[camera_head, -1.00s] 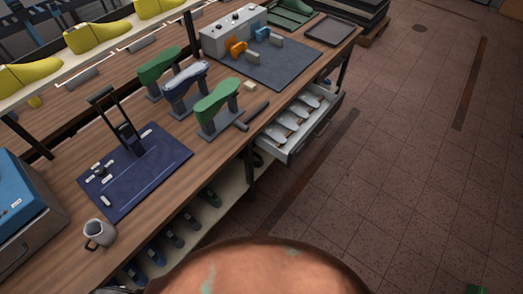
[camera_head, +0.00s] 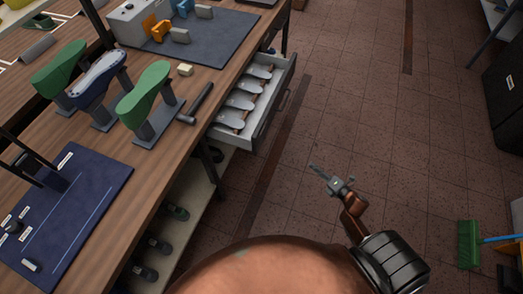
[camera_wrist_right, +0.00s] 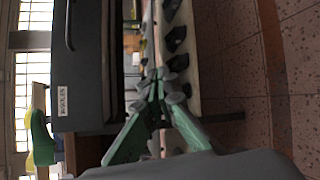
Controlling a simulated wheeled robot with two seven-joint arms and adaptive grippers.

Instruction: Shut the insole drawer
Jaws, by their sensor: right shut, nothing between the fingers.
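The insole drawer (camera_head: 232,137) is pulled out from under the workbench, with several pale insoles (camera_head: 241,101) lying in it. Its dark front with a bar handle (camera_head: 284,99) faces the aisle. My right gripper (camera_head: 314,168) is over the aisle floor, right of the drawer front and apart from it in the head view. In the right wrist view the shut, empty fingers (camera_wrist_right: 158,80) show beside the grey drawer front (camera_wrist_right: 90,75), which bears a white label and the handle (camera_wrist_right: 70,25). My left gripper is not in view.
The workbench (camera_head: 110,150) carries shoe lasts on stands (camera_head: 147,92), a hammer (camera_head: 196,103) and a blue mat (camera_head: 75,215). A lower shelf (camera_head: 190,190) holds dark shoes. A green broom (camera_head: 469,243) is at the right. The tiled aisle is mostly clear.

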